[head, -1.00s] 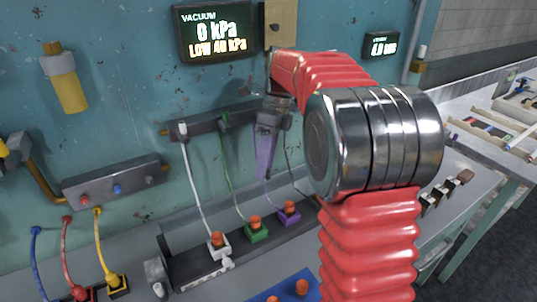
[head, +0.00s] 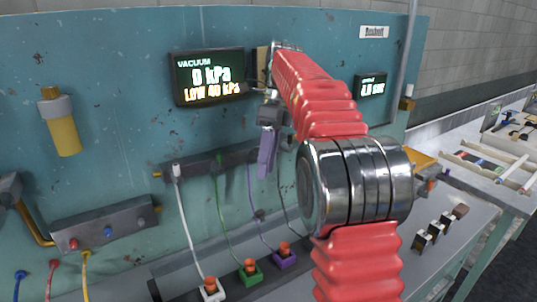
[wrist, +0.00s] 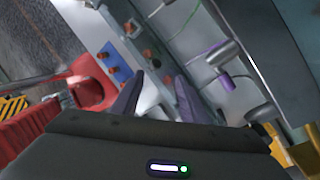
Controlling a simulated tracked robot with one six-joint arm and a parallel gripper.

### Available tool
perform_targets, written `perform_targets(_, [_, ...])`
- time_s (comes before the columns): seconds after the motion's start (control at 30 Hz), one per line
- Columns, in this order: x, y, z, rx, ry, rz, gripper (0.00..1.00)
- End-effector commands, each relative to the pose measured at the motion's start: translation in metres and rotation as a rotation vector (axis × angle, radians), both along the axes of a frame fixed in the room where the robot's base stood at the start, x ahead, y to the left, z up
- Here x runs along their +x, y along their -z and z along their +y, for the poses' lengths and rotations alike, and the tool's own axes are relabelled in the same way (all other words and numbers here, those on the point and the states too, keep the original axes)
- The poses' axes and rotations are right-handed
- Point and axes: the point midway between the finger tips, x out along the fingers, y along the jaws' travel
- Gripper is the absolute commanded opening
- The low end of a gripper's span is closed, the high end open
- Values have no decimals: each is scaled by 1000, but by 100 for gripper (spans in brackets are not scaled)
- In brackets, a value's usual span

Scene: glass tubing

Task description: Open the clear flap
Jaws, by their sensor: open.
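I cannot make out a clear flap in either view; my arm covers part of the teal wall panel (head: 110,80) in the head view. My gripper (head: 264,170) hangs in front of the panel, below and right of the vacuum display (head: 208,78), its purple fingers pointing down. In the wrist view my gripper (wrist: 155,84) shows two purple fingers spread apart with nothing between them. Beyond them are a blue plate (wrist: 116,66) with orange-red knobs and a pale bench surface.
A dark manifold (head: 205,165) carries white, green and purple tubes down to coloured connectors, such as the purple one (head: 285,258). A tan plate (head: 262,62) is mostly hidden by my arm. Black switches (head: 437,232) stand on the bench at right. A smaller display (head: 370,86) hangs right of my arm.

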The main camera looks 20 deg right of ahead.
Motion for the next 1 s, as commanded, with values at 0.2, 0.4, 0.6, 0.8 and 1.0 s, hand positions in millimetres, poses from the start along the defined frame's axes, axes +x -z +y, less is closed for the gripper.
perform_targets(0.2, [4,-17,-5,0,1,0,40])
perform_targets(0.4, [4,-23,-6,0,1,1,40])
perform_targets(0.6, [4,-23,-6,0,1,1,40])
perform_targets(0.8, [3,-24,-5,0,-13,-7,29])
perform_targets(1.0, [-8,-28,4,-3,-115,-65,15])
